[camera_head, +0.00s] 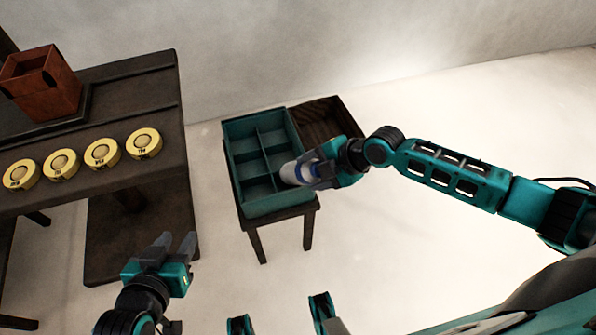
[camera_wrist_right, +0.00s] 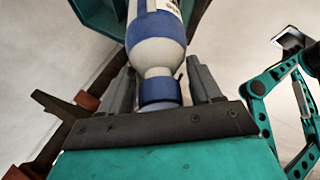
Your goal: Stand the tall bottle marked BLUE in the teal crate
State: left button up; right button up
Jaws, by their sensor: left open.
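The white bottle with blue bands (camera_head: 291,173) is at the right side of the teal crate (camera_head: 262,206), partly over its compartments in the head view. My right gripper (camera_head: 318,171) is shut on its blue-capped neck end; the bottle is tilted, its far end pointing left towards the crate. In the right wrist view the bottle (camera_wrist_right: 157,50) sits between the two fingers (camera_wrist_right: 160,92); its label is cut off and unreadable. I cannot tell whether the bottle touches the crate. My left gripper (camera_head: 176,243) is open and empty, low at the left.
The crate stands on a small dark stool (camera_head: 283,221), with a brown wooden box (camera_head: 345,117) behind right. A dark table (camera_head: 130,85) at the left holds several yellow round pieces (camera_head: 144,143) and a red-brown open box (camera_head: 62,95). The crate's visible compartments look empty.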

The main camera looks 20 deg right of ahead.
grip_shut()
dwell(0.3)
jog(key=shift+w+r, duration=0.1)
jog(key=shift+r, duration=0.1)
